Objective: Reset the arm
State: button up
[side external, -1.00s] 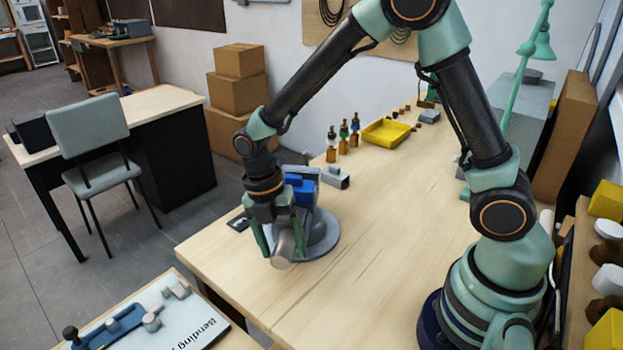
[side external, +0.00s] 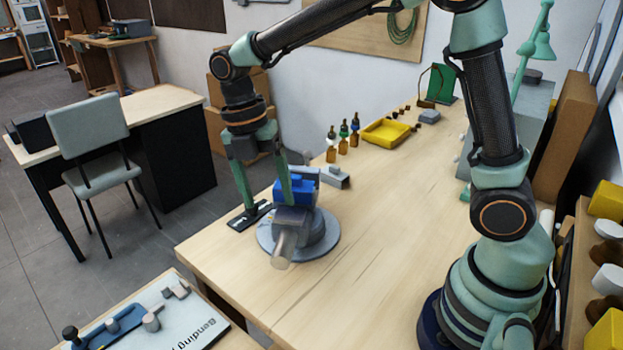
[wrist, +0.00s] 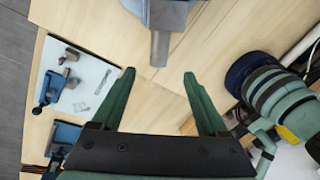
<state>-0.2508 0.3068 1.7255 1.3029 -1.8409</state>
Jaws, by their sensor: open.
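My gripper (side external: 264,203) is open and empty, its two green fingers pointing down and spread wide. In the side view it hangs above and behind the grey round-based fixture (side external: 327,240), which holds a blue block (side external: 294,191) and a grey cylinder (side external: 285,250) sticking out toward the front. One finger overlaps the blue block in the picture; I cannot tell whether they touch. In the wrist view the gripper (wrist: 158,76) shows bare wood between its fingertips, and the grey cylinder (wrist: 160,48) lies just beyond them.
A yellow tray (side external: 386,133) and small bottles (side external: 343,140) stand at the bench's back. A bending board (side external: 185,325) is at front left. The bench middle is clear.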

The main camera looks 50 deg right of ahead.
jog(key=shift+r, duration=0.15)
jog(key=s+d+r+m+t, duration=0.3)
jog(key=s+d+m+t, duration=0.1)
jog(key=m, duration=0.8)
jog(key=s+d+r+m+t, duration=0.3)
jog(key=s+d+m, duration=0.1)
jog(key=m, duration=0.8)
jog(key=shift+s+d+r+t+y, duration=0.2)
jog(key=shift+d+r+t+y, duration=0.15)
jog(key=shift+d, duration=0.35)
